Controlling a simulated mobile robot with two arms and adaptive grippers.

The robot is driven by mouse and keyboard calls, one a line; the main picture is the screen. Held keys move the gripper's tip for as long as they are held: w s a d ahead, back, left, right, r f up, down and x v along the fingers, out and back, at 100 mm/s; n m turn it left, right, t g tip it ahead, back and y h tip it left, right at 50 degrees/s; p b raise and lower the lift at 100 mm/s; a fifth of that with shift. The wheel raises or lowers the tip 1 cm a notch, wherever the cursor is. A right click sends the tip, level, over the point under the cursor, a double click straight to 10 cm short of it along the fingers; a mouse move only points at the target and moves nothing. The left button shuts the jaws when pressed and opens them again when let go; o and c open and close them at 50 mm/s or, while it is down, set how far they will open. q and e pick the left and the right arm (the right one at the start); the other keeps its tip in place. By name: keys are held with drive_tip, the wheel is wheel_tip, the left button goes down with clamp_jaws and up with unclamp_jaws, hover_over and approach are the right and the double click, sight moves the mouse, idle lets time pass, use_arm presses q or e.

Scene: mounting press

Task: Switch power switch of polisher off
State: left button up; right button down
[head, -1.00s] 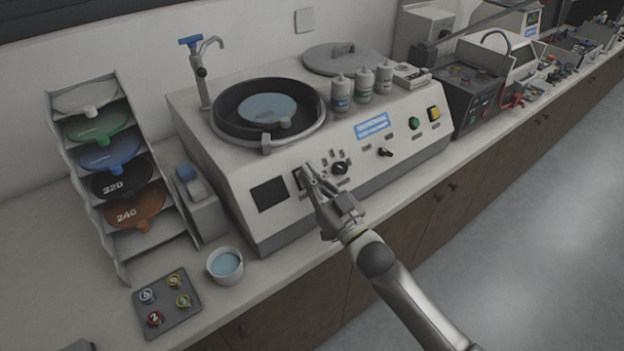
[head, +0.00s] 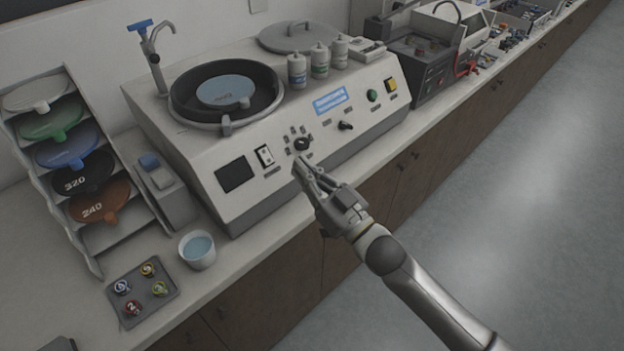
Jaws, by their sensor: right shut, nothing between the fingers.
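The polisher (head: 270,185) is a light grey machine with a sloped front panel and a round black bowl on top. Its power switch (head: 265,156) is a white-framed rocker with a dark middle, between the dark screen (head: 236,174) and a black knob (head: 302,144). Which way the rocker is tipped is too small to tell. My right gripper (head: 300,165) is shut and empty, in front of the panel, to the right of the switch and just below the knob. It appears clear of the switch, which is in full view. My left gripper is not in view.
A green button (head: 372,95) and a yellow switch (head: 391,85) sit at the panel's right. A white bowl of blue liquid (head: 197,250), a tray of small samples (head: 142,293) and a disc rack (head: 80,170) stand at left. Floor space at right is clear.

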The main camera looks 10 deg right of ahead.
drive_tip(key=shift+s+d, duration=0.75)
drive_tip(key=shift+s, duration=0.3)
